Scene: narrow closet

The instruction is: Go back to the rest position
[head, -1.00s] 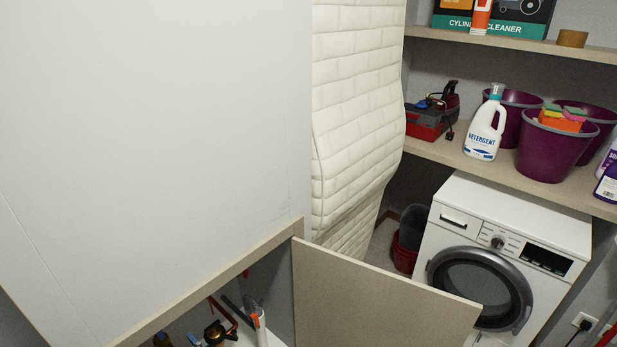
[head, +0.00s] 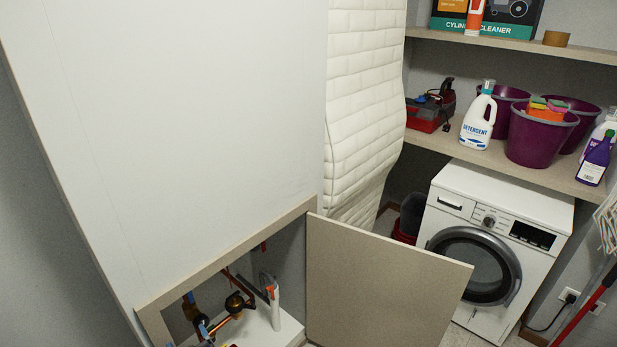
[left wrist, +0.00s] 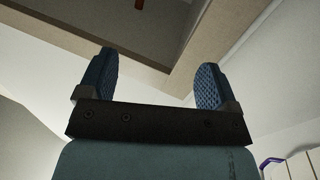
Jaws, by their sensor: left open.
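My left gripper (left wrist: 152,80) shows in the left wrist view, with its two blue ribbed fingertips wide apart and nothing between them. Beyond the fingertips is the pale frame of an opening (left wrist: 175,85) with a dark inside. I cannot make out the left gripper clearly in the head view. My right gripper is in neither view.
A low cabinet's door (head: 385,285) stands open, with pipes and a white-and-orange tube (head: 273,305) inside. A washing machine (head: 495,240) stands right, under a shelf (head: 540,176) with detergent (head: 478,120) and purple buckets (head: 540,137). A red pole (head: 585,315) leans far right.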

